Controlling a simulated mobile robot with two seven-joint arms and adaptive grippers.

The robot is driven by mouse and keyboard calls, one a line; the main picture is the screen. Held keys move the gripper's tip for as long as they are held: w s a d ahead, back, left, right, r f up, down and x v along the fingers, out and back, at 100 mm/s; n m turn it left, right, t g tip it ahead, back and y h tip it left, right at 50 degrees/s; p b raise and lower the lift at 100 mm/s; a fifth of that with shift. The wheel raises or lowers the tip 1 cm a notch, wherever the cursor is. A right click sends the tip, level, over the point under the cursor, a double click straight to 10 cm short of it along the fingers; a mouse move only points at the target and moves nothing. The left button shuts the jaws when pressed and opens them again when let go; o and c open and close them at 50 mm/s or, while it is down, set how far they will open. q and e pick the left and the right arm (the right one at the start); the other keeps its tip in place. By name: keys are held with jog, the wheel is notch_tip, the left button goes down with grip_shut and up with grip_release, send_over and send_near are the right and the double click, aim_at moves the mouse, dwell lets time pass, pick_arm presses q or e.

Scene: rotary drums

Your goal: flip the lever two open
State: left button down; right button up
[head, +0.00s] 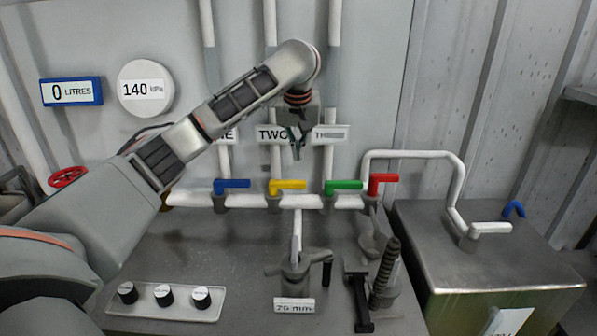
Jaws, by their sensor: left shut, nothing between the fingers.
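Lever two is the yellow lever (290,185) on the horizontal white pipe, below the label TWO (270,134). Its handle points right, crosswise to the vertical pipe above it. My left gripper (298,156) hangs fingers down above the right end of the yellow handle, apart from it. Its fingers are shut and hold nothing. My right gripper is not in view.
A blue lever (232,184) stands left of the yellow one; a green lever (343,185) and a red lever (383,180) stand right. Three black knobs (164,295) sit front left. A metal tank (500,265) stands right. The gauges read 0 litres (71,92) and 140 (144,88).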

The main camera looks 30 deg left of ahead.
aim_at(287, 187)
pick_arm(q)
jog(key=x, duration=0.8)
